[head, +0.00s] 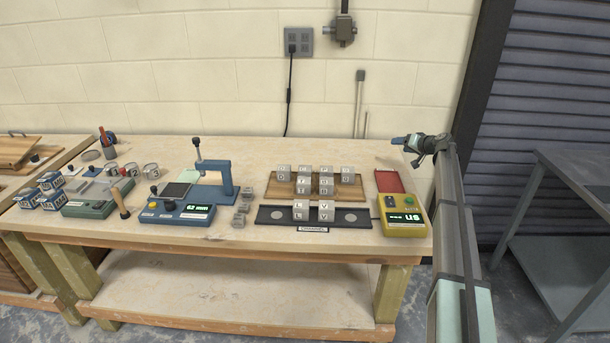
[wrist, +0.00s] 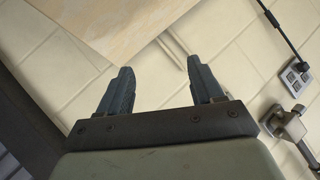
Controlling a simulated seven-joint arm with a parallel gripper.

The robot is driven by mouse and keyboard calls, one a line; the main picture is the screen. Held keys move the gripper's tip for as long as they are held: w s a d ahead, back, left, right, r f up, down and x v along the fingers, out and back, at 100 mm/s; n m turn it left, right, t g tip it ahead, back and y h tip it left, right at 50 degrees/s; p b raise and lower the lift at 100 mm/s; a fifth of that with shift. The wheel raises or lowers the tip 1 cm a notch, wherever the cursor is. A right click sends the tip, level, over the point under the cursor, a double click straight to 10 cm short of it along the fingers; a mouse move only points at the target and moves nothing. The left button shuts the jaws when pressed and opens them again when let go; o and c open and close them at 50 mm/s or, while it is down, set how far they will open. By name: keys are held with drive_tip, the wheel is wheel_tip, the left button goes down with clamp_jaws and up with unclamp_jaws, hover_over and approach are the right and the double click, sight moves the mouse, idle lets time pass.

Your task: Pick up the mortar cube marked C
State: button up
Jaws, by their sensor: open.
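Several small grey mortar cubes with letters stand in rows on a wooden board (head: 351,193) at the back of the bench in the head view. Their letters are too small to read surely, so I cannot tell which is the cube marked C. My gripper (head: 397,140) is raised beyond the right end of the bench, well apart from the cubes. In the wrist view its two dark fingers (wrist: 160,72) are spread with nothing between them. That view shows only a bench-top corner and the wall, no cubes.
A black channel block (head: 267,217) with cubes marked L and V stands in front of the board. A yellow meter (head: 404,222) and red tray (head: 388,181) are to its right.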

drive_tip(key=s+a+r+n+g, duration=0.1)
drive_tip(key=a+n+g, duration=0.15)
drive_tip(key=a, duration=0.35)
drive_tip(key=s+a+r+n+g+y, duration=0.1)
drive_tip(key=a+n, duration=0.3)
drive_tip(key=a, duration=0.2)
drive_tip(key=s+a+r+n+g, duration=0.1)
drive_tip(key=a+r+n+g, duration=0.15)
drive_tip(key=a, duration=0.35)
drive_tip(key=n+g+h, duration=0.3)
drive_tip(key=n+g, duration=0.2)
drive_tip(key=n, duration=0.5)
approach(305, 168)
drive_tip(key=x, duration=1)
drive_tip(key=shift+f, duration=0.1)
drive_tip(key=shift+c, duration=0.3)
drive_tip(key=c, duration=0.9)
drive_tip(key=shift+o, duration=0.2)
